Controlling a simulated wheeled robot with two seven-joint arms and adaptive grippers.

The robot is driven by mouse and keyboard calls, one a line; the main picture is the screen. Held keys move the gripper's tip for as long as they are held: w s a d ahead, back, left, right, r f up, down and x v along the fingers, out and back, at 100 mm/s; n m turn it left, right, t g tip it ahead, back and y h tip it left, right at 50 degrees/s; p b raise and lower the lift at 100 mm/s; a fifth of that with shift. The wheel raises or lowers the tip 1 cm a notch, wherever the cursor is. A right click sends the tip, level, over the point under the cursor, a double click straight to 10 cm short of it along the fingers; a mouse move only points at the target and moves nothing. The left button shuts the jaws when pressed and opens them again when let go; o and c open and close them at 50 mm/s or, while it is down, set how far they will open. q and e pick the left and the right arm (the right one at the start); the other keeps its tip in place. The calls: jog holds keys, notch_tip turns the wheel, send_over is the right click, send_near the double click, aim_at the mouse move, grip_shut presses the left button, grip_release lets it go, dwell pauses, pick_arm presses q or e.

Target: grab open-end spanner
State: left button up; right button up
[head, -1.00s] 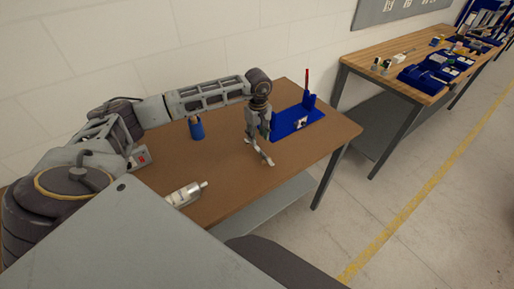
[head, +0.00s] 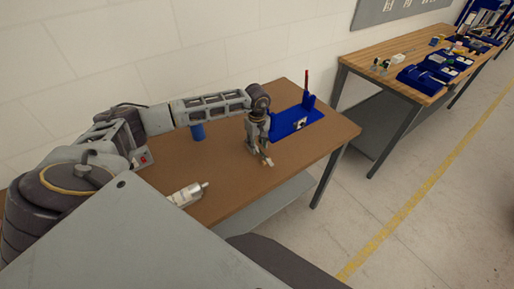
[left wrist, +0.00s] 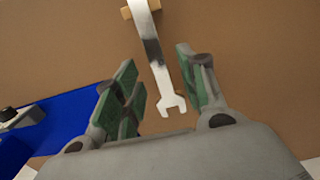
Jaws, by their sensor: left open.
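The open-end spanner (left wrist: 157,62) shows in the left wrist view, metallic with a dark patch on its shank. Its open jaw end points down the picture, between the fingers of my left gripper (left wrist: 158,92). The fingers have green pads and stand apart on either side of it, with clear space at each side. A small wooden block (left wrist: 127,13) lies at the spanner's upper end. In the head view my left gripper (head: 262,156) points down low over the brown table; the spanner is hard to make out there. My right gripper is not in view.
A blue tray (head: 284,127) with an upright red item stands just behind the gripper. A blue cylinder (head: 198,132) and a silver cylindrical part (head: 186,195) stand or lie on the table (head: 222,176). A second workbench (head: 365,66) with blue bins is at right.

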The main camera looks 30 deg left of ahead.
pick_arm(q)
jog(key=shift+f, duration=0.45)
grip_shut()
